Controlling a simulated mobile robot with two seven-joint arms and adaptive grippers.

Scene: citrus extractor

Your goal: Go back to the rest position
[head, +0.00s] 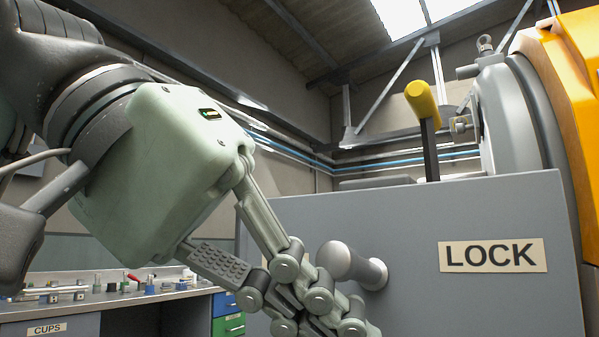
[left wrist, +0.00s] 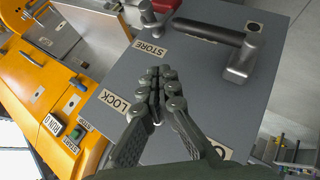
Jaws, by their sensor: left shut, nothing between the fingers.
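My left gripper (head: 312,300) comes in from the left in the head view. Its fingers are closed together and hold nothing. They are in front of the grey cabinet (head: 470,215), close to a round grey knob (head: 350,262); I cannot tell whether they touch it. In the left wrist view the closed fingertips (left wrist: 160,75) point at the grey panel (left wrist: 195,75), between the STORE label (left wrist: 149,47) and the LOCK label (left wrist: 113,101). My right gripper is in neither view.
A lever with a yellow grip (head: 422,98) stands above the cabinet. An orange machine (head: 575,80) rises at the right. A workbench (head: 110,300) with small parts is at lower left. A dark handle (left wrist: 215,33) sticks out from the panel in the left wrist view.

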